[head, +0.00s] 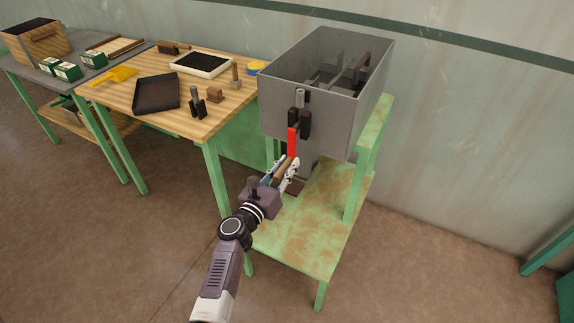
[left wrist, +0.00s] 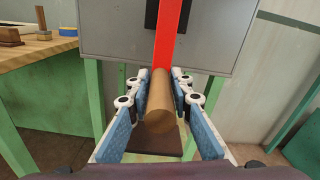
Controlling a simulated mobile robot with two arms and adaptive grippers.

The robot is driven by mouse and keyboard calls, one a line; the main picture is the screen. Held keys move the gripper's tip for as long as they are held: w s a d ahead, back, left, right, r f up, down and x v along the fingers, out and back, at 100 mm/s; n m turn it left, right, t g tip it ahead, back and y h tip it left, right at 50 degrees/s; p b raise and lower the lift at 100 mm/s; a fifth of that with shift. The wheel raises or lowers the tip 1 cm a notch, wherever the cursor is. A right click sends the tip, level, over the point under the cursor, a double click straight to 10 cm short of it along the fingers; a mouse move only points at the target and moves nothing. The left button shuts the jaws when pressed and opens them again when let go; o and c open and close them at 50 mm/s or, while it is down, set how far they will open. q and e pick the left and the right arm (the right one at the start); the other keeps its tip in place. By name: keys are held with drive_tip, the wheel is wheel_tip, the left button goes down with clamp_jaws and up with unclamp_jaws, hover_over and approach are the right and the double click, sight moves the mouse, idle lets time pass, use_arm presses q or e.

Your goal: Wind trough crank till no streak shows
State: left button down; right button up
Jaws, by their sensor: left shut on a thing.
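The grey trough (head: 335,125) is an open metal box on a green stand in the head view. Its red crank arm (head: 292,141) hangs down in front of the near wall, and the left wrist view shows the arm (left wrist: 173,35) too. My left gripper (head: 287,170) is shut around the brown crank handle (left wrist: 160,108) at the arm's lower end. The handle points toward my wrist between the blue-padded fingers. Dark parts (head: 352,70) show inside the trough, but its floor is mostly hidden. I cannot make out a streak. My right gripper is not in view.
The green stand (head: 310,240) has a lower shelf below the crank. To the left, a wooden table (head: 222,112) holds a dark tray (head: 157,93), a yellow scoop (head: 114,76) and small tools. A wall stands behind. The floor in front is clear.

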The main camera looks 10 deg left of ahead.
use_arm(q)
drive_tip(key=c, duration=2)
unclamp_jaws()
drive_tip(key=shift+w+a+r, duration=0.1)
drive_tip(key=shift+w+r, duration=0.05)
drive_tip(key=shift+r, duration=0.2)
drive_tip(key=shift+c, duration=0.2)
drive_tip(key=shift+o, duration=1.1)
drive_tip(key=shift+f, duration=0.2)
drive_tip(key=shift+s+a+f, duration=0.15)
drive_tip(key=shift+s, duration=0.45)
drive_tip(key=v, duration=1.1)
